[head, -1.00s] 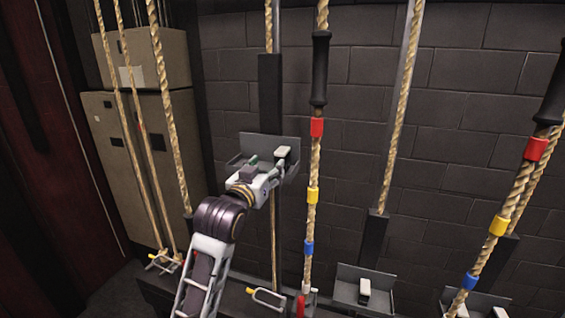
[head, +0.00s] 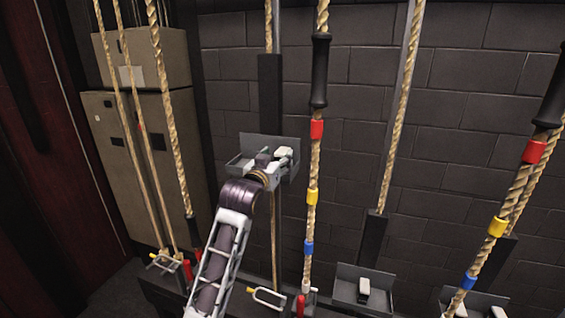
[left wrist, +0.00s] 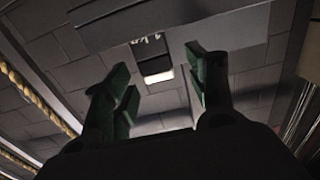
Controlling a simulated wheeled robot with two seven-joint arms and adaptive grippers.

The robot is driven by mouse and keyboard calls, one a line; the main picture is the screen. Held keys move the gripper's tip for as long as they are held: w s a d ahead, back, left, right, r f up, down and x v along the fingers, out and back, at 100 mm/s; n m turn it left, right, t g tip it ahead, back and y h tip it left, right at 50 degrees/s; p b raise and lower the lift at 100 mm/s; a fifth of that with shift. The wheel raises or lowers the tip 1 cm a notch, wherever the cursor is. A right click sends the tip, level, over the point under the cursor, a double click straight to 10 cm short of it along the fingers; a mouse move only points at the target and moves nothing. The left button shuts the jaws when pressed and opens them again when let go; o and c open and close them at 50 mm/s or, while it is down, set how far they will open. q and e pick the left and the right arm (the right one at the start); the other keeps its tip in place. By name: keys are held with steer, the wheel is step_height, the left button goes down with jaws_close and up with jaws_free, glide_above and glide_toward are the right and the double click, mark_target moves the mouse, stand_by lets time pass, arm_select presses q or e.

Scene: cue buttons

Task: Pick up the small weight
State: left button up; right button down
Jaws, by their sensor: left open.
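The small weight (head: 284,151), a pale-topped block, appears to sit at the right of the upper grey tray (head: 247,144). In the left wrist view a dark block with a pale face (left wrist: 158,75) shows beyond my fingers, below a "1 kg" marking. My left gripper (head: 274,161) is at the front of this tray, with its fingers partly overlapping the weight in the head view. In the left wrist view its dark green fingers (left wrist: 162,88) stand apart with nothing between them. How far they are from the block cannot be told. My right gripper is not in view.
Two lower trays (head: 378,276) (head: 485,299) stand at the right with pale-topped blocks. Ropes with coloured bands (head: 313,160) hang close to the right of my gripper. Cardboard boxes (head: 120,150) stand at the left. A dark brick wall (head: 440,110) is behind.

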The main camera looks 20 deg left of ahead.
mark_target(282, 150)
arm_select(q)
steer(key=shift+w, duration=0.35)
steer(key=shift+w+d+p, duration=0.15)
steer(key=shift+w+p, duration=0.15)
steer(key=shift+w, duration=1.95)
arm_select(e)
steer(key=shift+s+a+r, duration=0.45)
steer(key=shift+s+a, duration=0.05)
arm_select(q)
steer(key=shift+c, duration=0.5)
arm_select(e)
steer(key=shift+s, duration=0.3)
arm_select(q)
steer(key=c, duration=0.5)
jaws_close()
steer(key=shift+r, duration=0.15)
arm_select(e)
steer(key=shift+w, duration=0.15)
